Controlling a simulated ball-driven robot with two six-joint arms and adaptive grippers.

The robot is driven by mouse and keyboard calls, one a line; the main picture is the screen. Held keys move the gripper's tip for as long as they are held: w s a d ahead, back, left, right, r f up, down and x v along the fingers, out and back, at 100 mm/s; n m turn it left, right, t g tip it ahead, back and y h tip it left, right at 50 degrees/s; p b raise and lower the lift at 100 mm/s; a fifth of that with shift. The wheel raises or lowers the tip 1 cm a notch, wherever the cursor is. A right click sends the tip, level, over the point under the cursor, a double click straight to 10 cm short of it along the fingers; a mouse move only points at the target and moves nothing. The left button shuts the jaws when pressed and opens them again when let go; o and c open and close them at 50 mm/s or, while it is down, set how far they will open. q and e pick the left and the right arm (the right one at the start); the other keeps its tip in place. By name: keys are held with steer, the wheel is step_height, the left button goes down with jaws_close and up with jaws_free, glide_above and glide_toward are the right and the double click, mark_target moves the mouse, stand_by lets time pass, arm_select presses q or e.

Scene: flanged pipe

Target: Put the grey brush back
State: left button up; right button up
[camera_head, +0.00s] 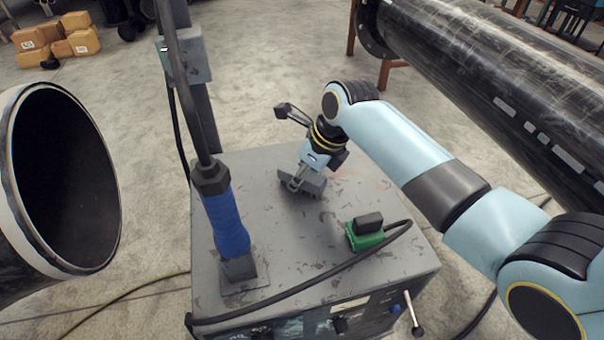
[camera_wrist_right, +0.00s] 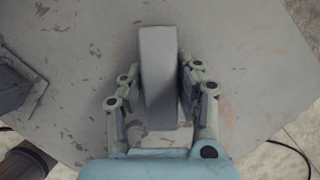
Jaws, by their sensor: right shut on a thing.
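The grey brush (camera_head: 312,187) is a plain dark grey block at the far middle of the grey cabinet top (camera_head: 310,245). My right gripper (camera_head: 297,184) points down over it and is shut on it. In the right wrist view, the brush (camera_wrist_right: 158,75) stands lengthwise between the two fingers of the right gripper (camera_wrist_right: 160,85). The brush is at or just above the cabinet top; I cannot tell whether it touches. The gripper hides part of it. My left gripper is not in view.
A blue-handled tool (camera_head: 226,222) stands upright at the cabinet's left. A green block with a black top (camera_head: 367,231) sits right of the middle, beside a black cable (camera_head: 310,283). A large open pipe (camera_head: 60,180) is at left, another pipe (camera_head: 490,95) at upper right.

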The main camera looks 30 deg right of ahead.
steer(key=o, duration=1)
steer(key=shift+f, duration=0.1)
steer(key=v, duration=1.2)
steer(key=shift+p, duration=0.35)
